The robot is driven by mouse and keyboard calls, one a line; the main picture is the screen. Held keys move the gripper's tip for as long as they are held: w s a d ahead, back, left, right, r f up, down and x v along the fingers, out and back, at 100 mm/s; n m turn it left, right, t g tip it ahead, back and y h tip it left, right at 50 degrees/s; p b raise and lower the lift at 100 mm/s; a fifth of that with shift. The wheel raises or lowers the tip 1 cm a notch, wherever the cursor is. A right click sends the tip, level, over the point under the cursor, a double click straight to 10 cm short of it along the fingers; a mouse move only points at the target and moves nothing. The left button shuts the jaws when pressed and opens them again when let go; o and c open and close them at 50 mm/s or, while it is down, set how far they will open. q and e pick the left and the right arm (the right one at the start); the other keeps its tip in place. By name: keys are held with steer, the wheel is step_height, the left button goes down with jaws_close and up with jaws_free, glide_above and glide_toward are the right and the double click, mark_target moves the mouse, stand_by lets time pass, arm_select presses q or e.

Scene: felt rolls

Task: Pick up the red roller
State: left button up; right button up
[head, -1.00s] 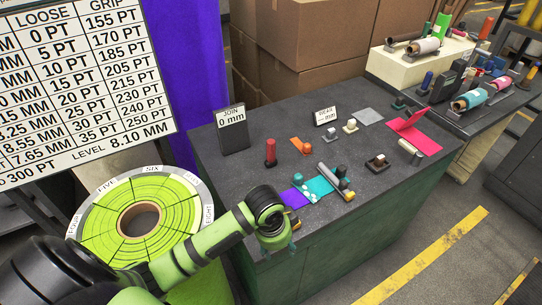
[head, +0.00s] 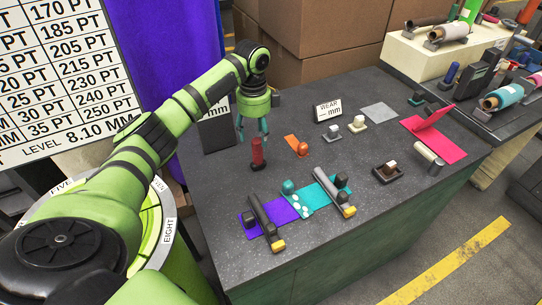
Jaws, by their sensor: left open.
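The red roller (head: 257,152) stands upright on a small dark base on the dark grey table (head: 330,252), left of the middle. My left gripper (head: 253,133) is above it and points down. Its teal fingers are apart and nothing is held between them. The fingertips are near the roller's top. I cannot tell whether they touch it. My right gripper is out of view.
A dark sign (head: 215,130) stands behind my left gripper. An orange piece (head: 297,146) and the WEAR sign (head: 327,111) are to the right. Purple felt (head: 283,211) and teal felt (head: 310,198) with grey rollers lie in front. The front right tabletop is clear.

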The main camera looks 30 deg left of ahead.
mark_target(256, 141)
arm_select(q)
steer(key=shift+f+b, duration=0.3)
steer(key=shift+f, duration=0.2)
steer(key=shift+s+f, duration=0.15)
steer(key=shift+f, duration=0.1)
steer(key=shift+f+p, duration=0.5)
steer(key=shift+f, duration=0.4)
steer(key=f+p, duration=0.1)
steer(key=f, duration=0.3)
steer(key=shift+w+f, duration=0.15)
steer(key=shift+w, duration=0.05)
steer(key=shift+w+f, duration=0.1)
steer(key=shift+f, duration=0.1)
jaws_close()
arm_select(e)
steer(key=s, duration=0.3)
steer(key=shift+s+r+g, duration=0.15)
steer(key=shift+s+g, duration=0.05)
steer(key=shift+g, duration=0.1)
